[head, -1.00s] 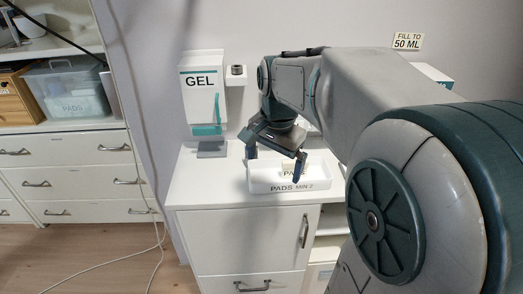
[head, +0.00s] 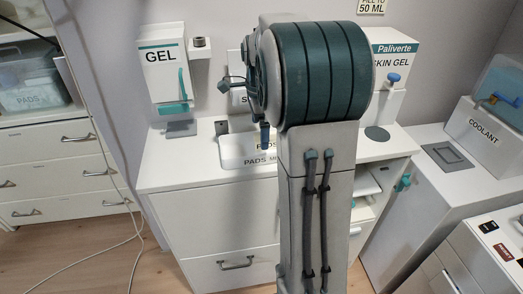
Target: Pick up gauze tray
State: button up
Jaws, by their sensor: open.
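A white tray labelled PADS MIN (head: 235,163) sits on top of the white cabinet; it is the only tray like a gauze tray that I see. My arm hides its right part. A small piece marked like PADS shows inside it, partly covered. My gripper (head: 243,133) is open above the tray, near its back, with its fingers pointing down. My arm hides most of the gripper, and I cannot tell how high the fingertips are above the tray. Nothing shows between the fingers.
A GEL dispenser (head: 163,66) is on the wall at left. A SKIN GEL dispenser (head: 394,65) stands right of my arm. A COOLANT unit (head: 484,140) stands at far right. The cabinet top (head: 172,172) is clear left of the tray.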

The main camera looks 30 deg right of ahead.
jog(key=shift+s+d+f, duration=0.1)
jog(key=shift+f, duration=1.35)
jog(key=shift+s+d+f, duration=0.1)
jog(key=shift+f, duration=1.35)
jog(key=c, duration=0.7)
